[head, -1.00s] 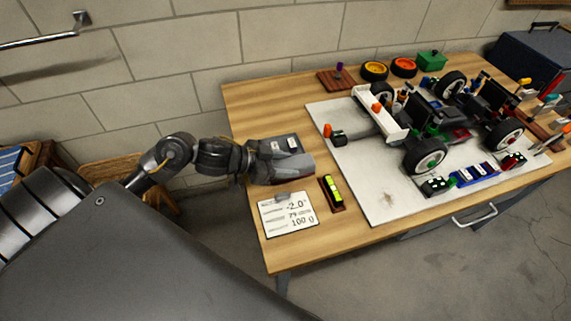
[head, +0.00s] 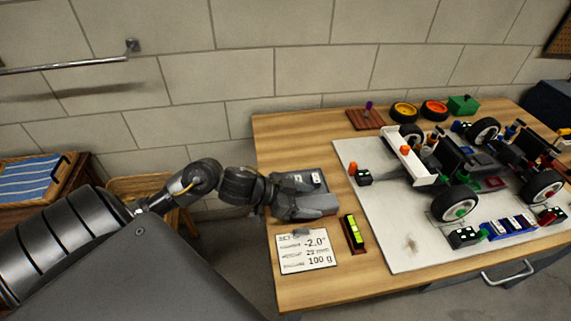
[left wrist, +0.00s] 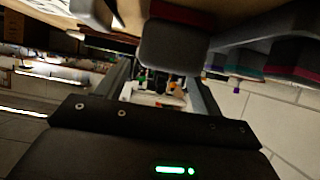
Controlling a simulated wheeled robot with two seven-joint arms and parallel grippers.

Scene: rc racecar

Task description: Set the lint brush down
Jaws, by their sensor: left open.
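My left gripper (head: 297,206) is open at the table's left end, low over a dark grey tray or case (head: 318,181). In the left wrist view a grey rounded block (left wrist: 172,45) with a dark red strip behind it shows between the spread fingers. It may be the lint brush, but I cannot tell for sure. In the head view the gripper hides most of what lies under it, and I cannot tell whether the block touches the tray. My right gripper is not in view.
A white card with numbers (head: 308,250) and a yellow-green level (head: 354,231) lie in front of the gripper. An RC car chassis (head: 470,165) stands on a white mat (head: 400,247) to the right. Orange wheels and a green box (head: 463,105) are at the back.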

